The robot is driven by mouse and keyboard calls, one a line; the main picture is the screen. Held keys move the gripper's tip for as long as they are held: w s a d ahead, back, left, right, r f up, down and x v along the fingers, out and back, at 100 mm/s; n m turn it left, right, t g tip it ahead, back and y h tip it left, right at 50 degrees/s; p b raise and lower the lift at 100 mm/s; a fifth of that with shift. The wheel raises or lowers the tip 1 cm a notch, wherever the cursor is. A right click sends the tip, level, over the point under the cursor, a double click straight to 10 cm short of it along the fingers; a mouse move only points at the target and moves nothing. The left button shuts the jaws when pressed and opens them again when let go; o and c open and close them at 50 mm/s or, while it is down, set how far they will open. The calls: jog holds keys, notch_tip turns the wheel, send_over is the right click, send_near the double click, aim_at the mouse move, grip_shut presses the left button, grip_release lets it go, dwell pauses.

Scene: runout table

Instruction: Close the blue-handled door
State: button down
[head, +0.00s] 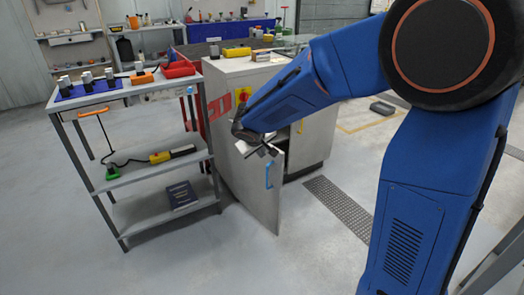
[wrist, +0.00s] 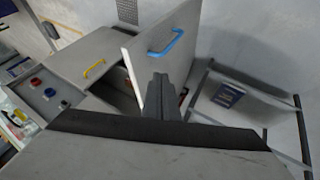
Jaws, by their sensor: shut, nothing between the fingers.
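The blue-handled door (head: 250,195) stands swung out from the grey cabinet (head: 228,82), with a dark gap behind it. Its blue handle (head: 267,175) is on the door's face near the free edge; in the wrist view the handle (wrist: 165,44) is near the top of the door panel (wrist: 148,62). My gripper (head: 268,150) is near the door's top edge in the head view. In the wrist view my gripper's dark fingers (wrist: 160,82) are together, with nothing between them, and overlap the lower part of the door. I cannot tell whether they touch it.
A second door with a yellow handle (head: 301,126) is on the cabinet; this handle also shows in the wrist view (wrist: 93,68). A grey shelf cart (head: 135,178) stands close on the left, holding a dark blue book (head: 181,195). Floor before the door looks clear.

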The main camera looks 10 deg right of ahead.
send_near(272, 158)
notch_tip(272, 158, down, 3)
jog(key=a, duration=0.3)
jog(key=shift+w+d+f, duration=0.1)
jog(key=shift+w+d, duration=0.25)
jog(key=shift+d, duration=0.3)
jog(key=shift+w+d+r, duration=0.1)
jog(key=shift+w+d, duration=0.3)
jog(key=shift+d, duration=0.3)
jog(key=shift+w+d+f, duration=0.1)
jog(key=shift+w+d, duration=0.25)
jog(key=shift+d, duration=0.3)
